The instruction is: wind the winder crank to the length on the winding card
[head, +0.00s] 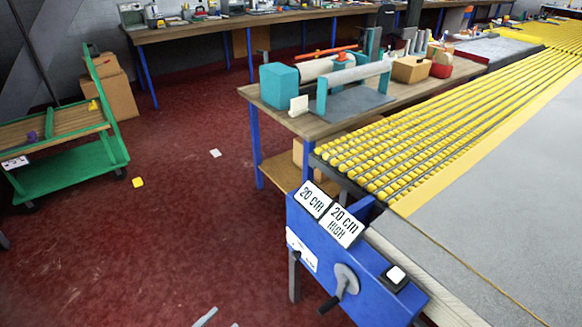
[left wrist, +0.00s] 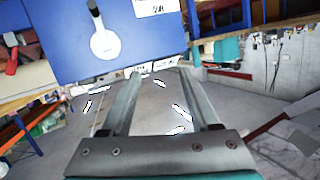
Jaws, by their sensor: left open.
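The blue winder box (head: 370,296) stands at the corner of the long grey table. Its crank (head: 346,281) is a grey disc and arm on the front face, with a dark handle (head: 328,305) pointing down and left. Two white cards on top read "20 cm" (head: 312,198) and "20 cm HIGH" (head: 342,226). In the left wrist view the crank (left wrist: 104,45) is on the blue face, beyond the fingers. My left gripper (left wrist: 160,73) is open and empty, apart from the crank. Only its grey fingertips show at the head view's bottom edge. My right gripper is out of view.
A white button (head: 396,274) on a dark base sits on the box's right end. Rows of yellow rollers (head: 400,140) run behind it. A wooden bench (head: 330,124) and a green cart (head: 70,175) stand farther back. The red floor left of the box is mostly clear.

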